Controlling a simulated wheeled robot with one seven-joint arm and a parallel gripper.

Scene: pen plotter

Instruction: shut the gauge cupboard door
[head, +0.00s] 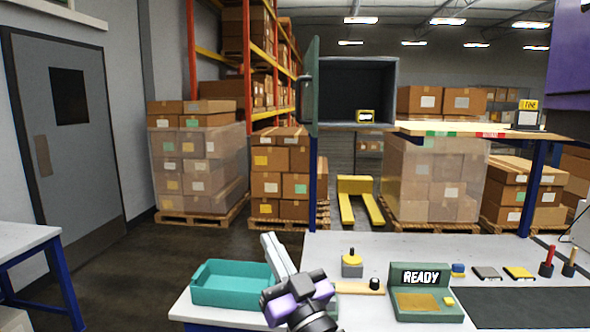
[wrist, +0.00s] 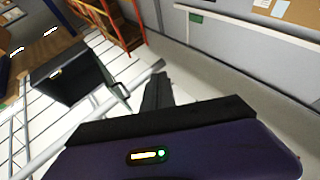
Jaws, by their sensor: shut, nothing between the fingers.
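The gauge cupboard (head: 378,77) is a dark grey-green box on a post above the back of the bench. Its door (head: 313,88) stands open at the left side, seen nearly edge-on, with a handle (head: 304,90) on its left face. A small yellow-framed item (head: 366,116) sits inside. In the wrist view the cupboard appears as a dark box (wrist: 62,72) at the left, beyond the fingers. My gripper (wrist: 158,80) is shut and empty, apart from the door. In the head view my arm is low at the bench front, below the cupboard.
A teal tray (head: 232,300) lies at the bench's left end. A yellow-topped knob block (head: 352,264) and a green READY console (head: 420,280) stand on the bench. A wooden shelf (head: 470,130) is right of the cupboard. Space left of the door looks free.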

